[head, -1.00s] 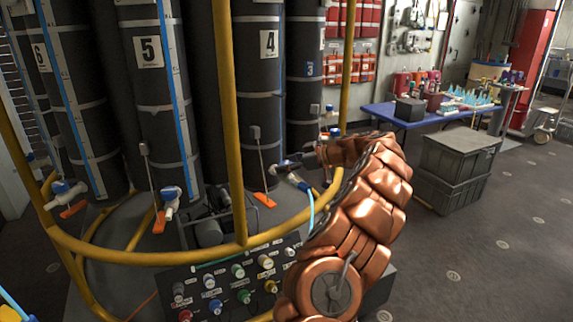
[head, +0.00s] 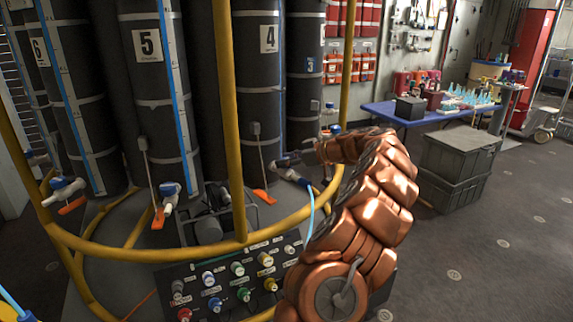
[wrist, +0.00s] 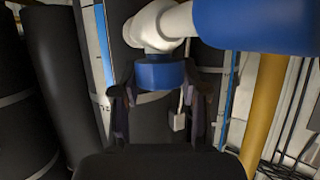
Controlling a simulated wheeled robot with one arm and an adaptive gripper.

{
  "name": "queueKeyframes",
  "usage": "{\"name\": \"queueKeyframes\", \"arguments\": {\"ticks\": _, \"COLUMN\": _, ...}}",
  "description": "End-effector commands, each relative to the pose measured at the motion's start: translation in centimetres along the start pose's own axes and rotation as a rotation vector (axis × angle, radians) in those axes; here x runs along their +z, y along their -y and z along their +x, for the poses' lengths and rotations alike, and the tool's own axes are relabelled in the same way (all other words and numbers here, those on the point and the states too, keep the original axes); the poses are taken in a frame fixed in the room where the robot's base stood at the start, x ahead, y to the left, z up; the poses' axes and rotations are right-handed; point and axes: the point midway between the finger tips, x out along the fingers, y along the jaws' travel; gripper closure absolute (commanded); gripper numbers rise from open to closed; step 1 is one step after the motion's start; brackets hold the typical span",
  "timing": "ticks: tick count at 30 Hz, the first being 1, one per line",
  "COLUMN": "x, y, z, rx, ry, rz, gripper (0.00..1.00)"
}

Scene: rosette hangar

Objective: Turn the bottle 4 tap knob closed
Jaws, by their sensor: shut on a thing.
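Bottle 4 (head: 262,90) is a tall dark cylinder with a white "4" label, inside the yellow rail ring. Its white and blue tap (head: 291,175) sits low at its front, partly hidden by my gripper (head: 284,160). In the wrist view, the tap's blue knob (wrist: 161,72) sits between the two dark fingers of my gripper (wrist: 161,98), which is shut on it. The white tap body (wrist: 155,26) lies just beyond the knob, with a large blue part (wrist: 255,24) at its right. The finger contact is dim and partly hidden.
The yellow rail (head: 150,256) curves around the bottles, with an upright post left of bottle 4. Bottle 5 (head: 150,85) stands to the left with its own tap (head: 170,195). A control panel (head: 235,278) is below. Grey crates (head: 455,165) and a blue table (head: 385,112) stand right.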

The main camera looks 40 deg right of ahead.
Motion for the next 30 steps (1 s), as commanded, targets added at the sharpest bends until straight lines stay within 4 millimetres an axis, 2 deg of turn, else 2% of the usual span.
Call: {"name": "queueKeyframes", "arguments": {"ticks": 30, "x": 0.01, "y": 0.13, "z": 0.00, "rx": 0.422, "ry": -0.002, "rz": 0.170, "gripper": 0.91}}
